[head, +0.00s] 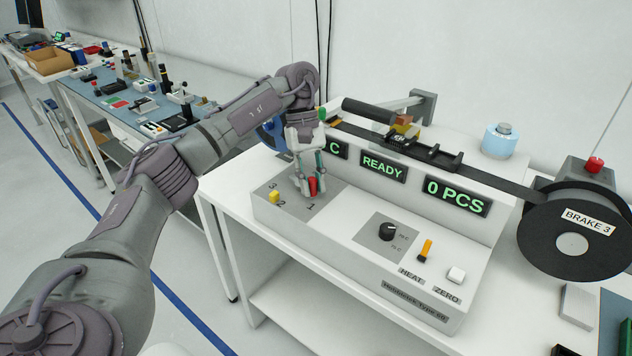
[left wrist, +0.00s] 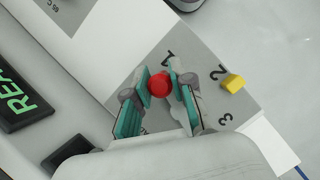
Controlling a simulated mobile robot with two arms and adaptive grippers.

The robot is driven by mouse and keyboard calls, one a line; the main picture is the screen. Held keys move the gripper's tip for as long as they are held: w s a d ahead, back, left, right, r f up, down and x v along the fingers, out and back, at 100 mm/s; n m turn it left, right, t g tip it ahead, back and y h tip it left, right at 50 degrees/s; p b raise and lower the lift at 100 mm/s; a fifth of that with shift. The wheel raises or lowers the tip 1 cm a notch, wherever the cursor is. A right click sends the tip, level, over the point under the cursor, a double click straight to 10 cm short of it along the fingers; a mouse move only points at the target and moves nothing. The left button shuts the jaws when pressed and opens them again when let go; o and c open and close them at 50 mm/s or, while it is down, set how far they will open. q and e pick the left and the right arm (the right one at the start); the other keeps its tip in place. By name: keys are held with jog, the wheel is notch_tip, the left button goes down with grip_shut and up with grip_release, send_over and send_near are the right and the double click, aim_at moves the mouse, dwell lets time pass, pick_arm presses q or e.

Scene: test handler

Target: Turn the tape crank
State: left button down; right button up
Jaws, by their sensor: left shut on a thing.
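The machine's front panel has a grey plate (head: 330,190) marked 1, 2 and 3. A red knob (head: 313,186) stands on it near the 1; I take it for the crank's handle. A yellow peg (head: 274,197) stands near the 2 and 3. My left gripper (head: 306,184) points down and is shut on the red knob. In the left wrist view the red knob (left wrist: 159,84) sits between the fingertips (left wrist: 161,88), and the yellow peg (left wrist: 233,83) stands clear to the right. The crank's arm and base are hidden. My right gripper is out of view.
Displays read READY (head: 383,166) and 0 PCS (head: 457,196). A black dial (head: 388,231), an orange lever (head: 425,249) and a white button (head: 456,274) sit to the right. A black reel marked BRAKE 3 (head: 571,244) is at far right, a blue reel (head: 268,136) behind my wrist.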

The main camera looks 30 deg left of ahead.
pick_arm(q)
jog(key=shift+s+a+m+g+y, duration=0.2)
jog(key=shift+s+m+g+y, duration=0.15)
jog(key=shift+m, duration=0.75)
jog(key=c, duration=1)
grip_release()
jog(key=shift+s, duration=0.1)
jog(key=v, duration=1.2)
